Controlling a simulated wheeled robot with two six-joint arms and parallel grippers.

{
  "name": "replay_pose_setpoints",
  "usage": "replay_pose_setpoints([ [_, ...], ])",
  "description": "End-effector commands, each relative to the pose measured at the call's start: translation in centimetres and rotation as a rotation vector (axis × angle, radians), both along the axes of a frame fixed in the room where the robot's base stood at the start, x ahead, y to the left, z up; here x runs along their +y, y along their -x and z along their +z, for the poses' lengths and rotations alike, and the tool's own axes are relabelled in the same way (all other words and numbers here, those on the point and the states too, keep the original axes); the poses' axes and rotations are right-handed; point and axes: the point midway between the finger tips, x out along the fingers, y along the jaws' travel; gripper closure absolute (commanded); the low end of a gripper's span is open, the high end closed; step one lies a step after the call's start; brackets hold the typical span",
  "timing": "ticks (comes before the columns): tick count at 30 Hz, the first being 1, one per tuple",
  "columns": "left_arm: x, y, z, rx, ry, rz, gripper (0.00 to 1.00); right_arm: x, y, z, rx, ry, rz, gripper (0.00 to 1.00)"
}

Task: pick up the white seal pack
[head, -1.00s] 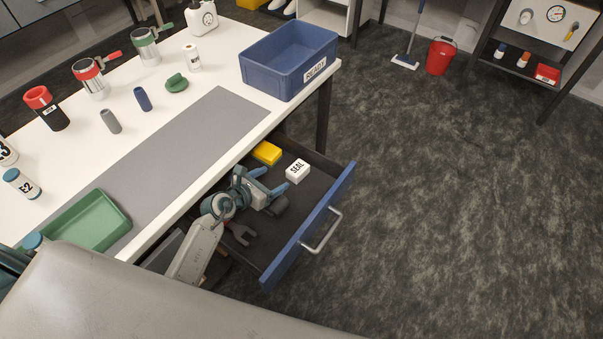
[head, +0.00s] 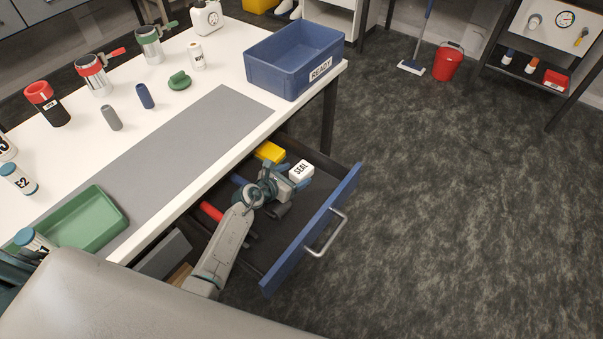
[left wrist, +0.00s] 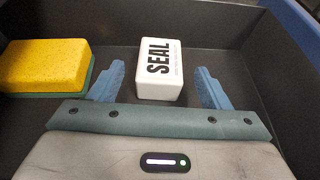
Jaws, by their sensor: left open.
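The white seal pack (head: 301,171), marked SEAL, lies in the open drawer (head: 322,235) under the bench. In the left wrist view the white seal pack (left wrist: 159,70) stands between the two blue fingers, with a gap on each side. My left gripper (head: 289,172) is open and reaches down into the drawer at the pack; it also shows in the left wrist view (left wrist: 160,88). The fingers hide part of the pack's surroundings in the head view. My right gripper is not in view.
A yellow sponge (head: 270,152) with a green base lies in the drawer left of the pack. A red-handled tool (head: 212,212) lies nearer in the drawer. The blue READY bin (head: 294,60) and a green tray (head: 92,222) stand on the bench. The drawer walls surround the gripper.

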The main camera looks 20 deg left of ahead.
Motion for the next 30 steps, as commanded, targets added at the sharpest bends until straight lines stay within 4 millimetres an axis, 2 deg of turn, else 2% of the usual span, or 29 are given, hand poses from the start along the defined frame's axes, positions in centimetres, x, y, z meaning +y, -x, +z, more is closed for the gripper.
replay_pose_setpoints([
  [4,-0.7,-1.5,-0.7,0.001,0.000,0.000,0.29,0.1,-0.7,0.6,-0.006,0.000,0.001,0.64],
  [12,-0.8,-1.7,-0.8,0.001,-0.001,0.000,0.29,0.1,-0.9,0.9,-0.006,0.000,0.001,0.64],
  [14,-0.8,-1.7,-0.8,0.001,-0.001,0.000,0.39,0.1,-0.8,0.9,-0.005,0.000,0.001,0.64],
  [20,-0.8,-1.7,-0.8,0.001,-0.001,0.000,0.78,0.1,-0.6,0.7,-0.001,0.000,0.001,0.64],
  [30,-0.7,-1.7,-0.5,0.000,-0.001,0.000,0.79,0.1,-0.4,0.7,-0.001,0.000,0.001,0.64],
])
